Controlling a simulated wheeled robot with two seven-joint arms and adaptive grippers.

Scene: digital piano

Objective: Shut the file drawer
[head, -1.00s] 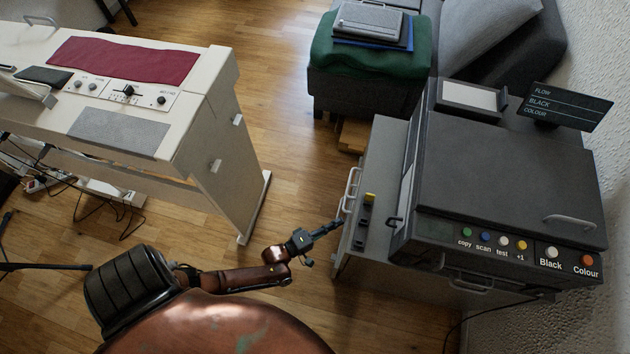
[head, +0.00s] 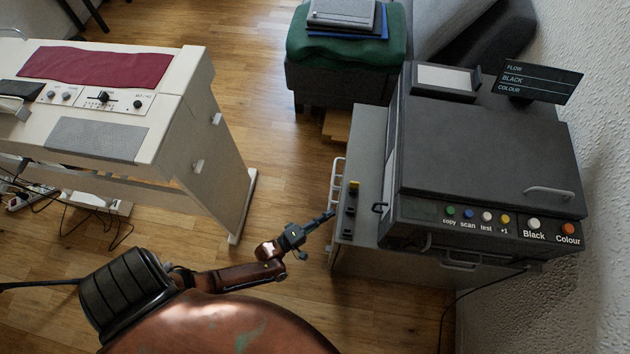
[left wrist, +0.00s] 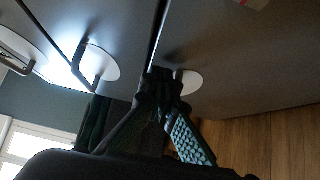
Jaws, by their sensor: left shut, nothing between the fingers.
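The grey cabinet (head: 367,150) with the file drawer stands under the printer at the right in the head view. Pale bar handles (head: 337,185) stick out from its left-facing front. My left gripper (head: 328,217) is shut and empty, with its tip at that front near the lower end of the handles. In the left wrist view the shut fingers (left wrist: 164,78) are close to the grey front, by a dark seam and a white disc (left wrist: 188,82). A dark handle (left wrist: 88,66) on another white disc is to their left. How far the drawer stands out is unclear. My right gripper is out of view.
The dark printer (head: 485,155) sits on the cabinet. A white digital piano (head: 205,165) stands at the left, with cables on the floor. A stool with a green cloth (head: 345,45) is at the back. Wooden floor lies free between piano and cabinet.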

